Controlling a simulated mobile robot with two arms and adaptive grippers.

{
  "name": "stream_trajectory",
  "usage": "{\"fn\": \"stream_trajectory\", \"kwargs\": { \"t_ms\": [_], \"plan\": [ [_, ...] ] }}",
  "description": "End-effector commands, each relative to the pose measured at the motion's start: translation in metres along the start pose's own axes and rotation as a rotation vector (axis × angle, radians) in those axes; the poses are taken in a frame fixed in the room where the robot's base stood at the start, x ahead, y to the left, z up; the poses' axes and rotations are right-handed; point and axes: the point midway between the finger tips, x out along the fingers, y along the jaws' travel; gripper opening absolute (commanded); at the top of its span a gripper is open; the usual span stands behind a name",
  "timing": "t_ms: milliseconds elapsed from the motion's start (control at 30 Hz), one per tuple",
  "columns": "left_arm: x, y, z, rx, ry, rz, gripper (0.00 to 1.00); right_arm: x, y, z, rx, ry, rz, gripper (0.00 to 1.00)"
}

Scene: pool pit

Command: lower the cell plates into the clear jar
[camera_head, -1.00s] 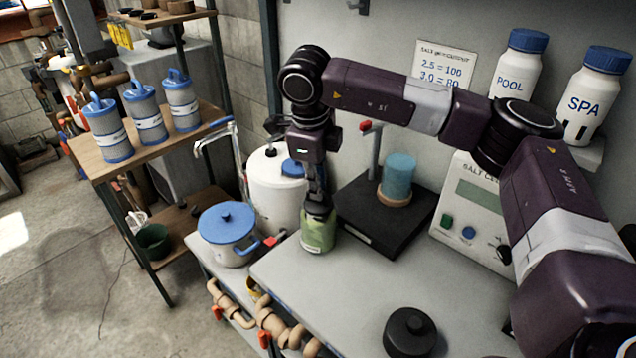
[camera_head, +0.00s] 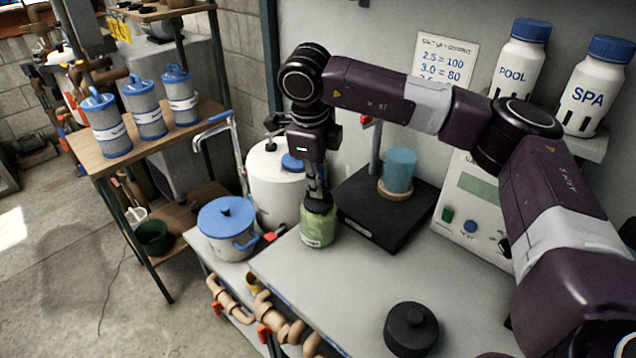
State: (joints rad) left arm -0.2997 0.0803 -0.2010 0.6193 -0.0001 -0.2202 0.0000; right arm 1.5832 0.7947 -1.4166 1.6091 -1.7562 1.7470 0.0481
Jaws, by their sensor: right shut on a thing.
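A clear jar (camera_head: 317,229) with green contents stands upright on the grey bench, left of the black stand. My right gripper (camera_head: 316,190) reaches straight down over the jar, its fingers at the jar's mouth. It is shut on a dark piece (camera_head: 319,206) at the jar's top, which I take to be the top of the cell plates. The plates themselves cannot be made out; the jar and its green contents hide them. Whether they touch the jar's bottom cannot be seen. My left gripper is not in view.
A black stand (camera_head: 412,221) holding a blue cylinder (camera_head: 400,170) is right of the jar. A blue-lidded pot (camera_head: 226,247) and a white tank (camera_head: 262,192) are to its left. A round black lid (camera_head: 410,330) lies on the front of the bench. The middle bench is clear.

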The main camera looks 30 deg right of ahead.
Motion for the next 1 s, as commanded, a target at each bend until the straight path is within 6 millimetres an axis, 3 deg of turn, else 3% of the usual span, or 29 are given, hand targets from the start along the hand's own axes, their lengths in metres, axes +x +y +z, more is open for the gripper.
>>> {"fn": "stream_trajectory", "kwargs": {
  "t_ms": [267,300,467,767,867,1000],
  "plan": [
    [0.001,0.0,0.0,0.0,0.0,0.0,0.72,0.001,0.0,0.0,0.0,-0.001,0.0,0.0],
    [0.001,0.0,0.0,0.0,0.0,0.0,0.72,0.001,0.0,0.0,0.0,0.0,0.0,0.12],
    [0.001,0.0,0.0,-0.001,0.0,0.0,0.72,0.001,0.0,0.0,0.0,0.0,0.0,0.3],
    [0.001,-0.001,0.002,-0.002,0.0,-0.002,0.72,0.001,0.001,0.0,-0.001,0.001,0.001,0.31],
    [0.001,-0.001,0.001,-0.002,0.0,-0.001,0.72,-0.007,0.0,0.0,0.0,0.0,0.0,0.31],
    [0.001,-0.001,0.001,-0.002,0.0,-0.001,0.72,-0.031,0.0,0.001,0.0,-0.003,-0.002,0.31]
  ]
}}
